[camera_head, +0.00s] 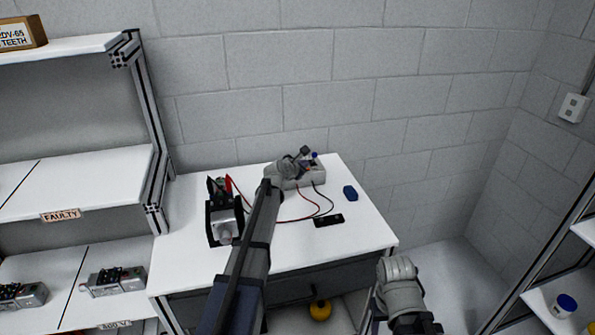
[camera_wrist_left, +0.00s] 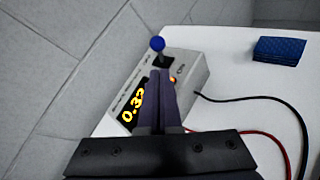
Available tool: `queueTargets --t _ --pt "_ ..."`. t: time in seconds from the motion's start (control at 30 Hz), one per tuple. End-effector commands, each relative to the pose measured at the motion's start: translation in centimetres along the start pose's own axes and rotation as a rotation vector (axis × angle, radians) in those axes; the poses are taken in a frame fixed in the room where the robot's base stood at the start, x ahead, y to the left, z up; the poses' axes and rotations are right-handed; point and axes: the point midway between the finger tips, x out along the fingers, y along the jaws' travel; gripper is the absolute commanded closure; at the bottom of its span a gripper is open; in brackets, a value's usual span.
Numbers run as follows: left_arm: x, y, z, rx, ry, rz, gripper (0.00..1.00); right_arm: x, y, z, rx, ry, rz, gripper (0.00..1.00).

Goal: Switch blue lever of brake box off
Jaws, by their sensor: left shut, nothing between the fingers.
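The brake box (camera_head: 314,180) is a grey box at the back of the white table. It also shows in the left wrist view (camera_wrist_left: 192,72), with a lit display (camera_wrist_left: 133,107) in yellow digits, seemingly 0.33, and a small orange light. Its blue-knobbed lever (camera_wrist_left: 157,44) stands on top near the far end; the knob also shows in the head view (camera_head: 314,155). My left gripper (camera_wrist_left: 160,76) is shut and empty over the box, its fingertips just below the lever in the picture. Contact cannot be told. My right arm's end (camera_head: 405,300) is low in front of the table, its fingers not visible.
A motor unit (camera_head: 222,222) with red and black clamps stands on the table's left. Cables cross the table. Shelves (camera_head: 75,183) stand at left; a wall is behind.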

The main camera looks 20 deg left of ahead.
Motion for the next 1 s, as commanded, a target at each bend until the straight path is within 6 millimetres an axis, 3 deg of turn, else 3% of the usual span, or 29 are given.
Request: queueTargets --t 0.2,0.67,1.0 --pt "1.3 0.1 1.5 0.001 0.0 -0.001 1.0 -0.8 0.1 0.1 0.0 0.0 0.0 0.47" --pt "1.5 0.0 1.7 0.0 0.001 -0.001 1.0 -0.8 0.1 0.1 0.0 0.0 0.0 0.47" --pt "1.6 0.5 2.0 -0.033 0.034 -0.036 1.0 -2.1 0.2 0.1 0.0 0.0 0.0 0.47"
